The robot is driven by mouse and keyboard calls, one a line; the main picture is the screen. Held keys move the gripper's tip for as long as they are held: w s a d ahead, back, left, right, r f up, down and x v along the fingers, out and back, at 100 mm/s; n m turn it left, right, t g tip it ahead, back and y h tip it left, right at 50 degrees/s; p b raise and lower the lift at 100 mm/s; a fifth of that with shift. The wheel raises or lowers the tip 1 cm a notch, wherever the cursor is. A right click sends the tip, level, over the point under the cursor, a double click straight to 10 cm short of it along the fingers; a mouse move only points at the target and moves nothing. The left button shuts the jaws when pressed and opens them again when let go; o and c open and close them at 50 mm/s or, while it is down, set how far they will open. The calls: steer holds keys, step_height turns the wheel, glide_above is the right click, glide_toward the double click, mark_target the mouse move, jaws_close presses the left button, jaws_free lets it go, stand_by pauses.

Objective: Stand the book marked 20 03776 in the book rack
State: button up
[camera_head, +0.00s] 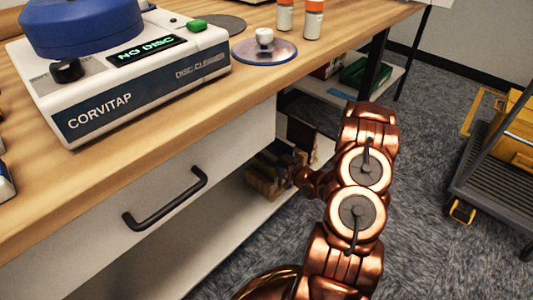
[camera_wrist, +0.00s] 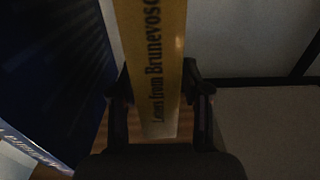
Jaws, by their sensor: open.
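A yellow book spine (camera_wrist: 155,45) reading "Brunevoso…" runs between the two fingers of my gripper (camera_wrist: 158,80) in the wrist view. The fingers are open, one on each side of the spine; I cannot tell whether either touches it. No number 20 03776 is legible. In the head view my gripper (camera_head: 290,168) reaches under the table to a light wooden item (camera_head: 262,182) on the lower shelf, possibly the book rack. A dark brown upright thing (camera_head: 301,132) stands just behind; the gripper's fingers are largely hidden there.
A dark blue panel (camera_wrist: 50,70) is close on the left in the wrist view. The table (camera_head: 240,95) with its drawer handle (camera_head: 165,200) overhangs the lower shelf (camera_head: 210,245). A disc cleaner (camera_head: 120,75) stands on top. A cart (camera_head: 500,160) is at right, with carpet between.

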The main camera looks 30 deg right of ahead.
steer(key=shift+r, duration=0.15)
steer(key=shift+s+d, duration=0.2)
steer(key=shift+s, duration=0.3)
steer(key=p+v, duration=0.3)
steer(key=v, duration=0.7)
steer(key=shift+s, duration=0.4)
steer(key=shift+d, duration=0.1)
